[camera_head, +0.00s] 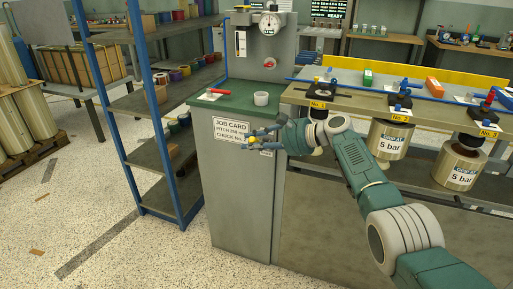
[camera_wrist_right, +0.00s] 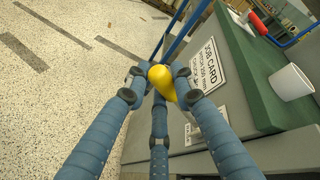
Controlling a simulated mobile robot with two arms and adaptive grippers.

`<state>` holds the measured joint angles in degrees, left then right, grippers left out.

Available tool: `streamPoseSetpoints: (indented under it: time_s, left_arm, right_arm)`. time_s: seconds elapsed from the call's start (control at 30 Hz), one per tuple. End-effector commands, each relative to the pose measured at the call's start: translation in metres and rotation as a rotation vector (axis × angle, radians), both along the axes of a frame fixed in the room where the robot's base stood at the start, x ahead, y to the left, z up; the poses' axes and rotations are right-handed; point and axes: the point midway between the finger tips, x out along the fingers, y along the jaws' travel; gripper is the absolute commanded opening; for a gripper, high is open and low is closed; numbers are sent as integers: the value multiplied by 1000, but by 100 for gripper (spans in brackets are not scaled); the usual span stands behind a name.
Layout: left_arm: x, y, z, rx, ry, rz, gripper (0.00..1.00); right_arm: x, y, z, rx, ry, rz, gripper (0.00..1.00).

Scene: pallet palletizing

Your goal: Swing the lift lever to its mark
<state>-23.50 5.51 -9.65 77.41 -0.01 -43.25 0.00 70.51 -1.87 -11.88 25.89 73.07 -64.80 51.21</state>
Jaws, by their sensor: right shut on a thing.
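My right gripper (camera_head: 256,140) reaches in front of the grey cabinet, beside its job card, below the green top. My left gripper is not in view.
The cabinet's green top (camera_head: 240,98) holds a red-handled tool (camera_head: 219,91) and a white cup (camera_head: 261,98). A blue-framed shelf (camera_head: 130,125) stands left. Labelled stations with "5 bar" cylinders (camera_head: 387,142) stand right. Open speckled floor lies front left.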

Motion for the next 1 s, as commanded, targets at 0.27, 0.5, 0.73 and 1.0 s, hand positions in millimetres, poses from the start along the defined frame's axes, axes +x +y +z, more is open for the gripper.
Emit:
streamPoseSetpoints:
  time_s: [0.27, 0.5, 0.73, 1.0]
  left_arm:
    - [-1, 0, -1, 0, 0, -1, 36]
    - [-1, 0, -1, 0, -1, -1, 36]
    - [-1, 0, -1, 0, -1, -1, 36]
    - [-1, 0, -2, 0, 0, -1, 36]
  right_arm:
    - [1, 0, 9, 21, 62, -6, 0]
    - [2, -1, 10, 26, 76, -8, 0]
    - [2, -1, 11, 28, 75, -11, 0]
    - [2, -1, 11, 27, 74, -9, 45]
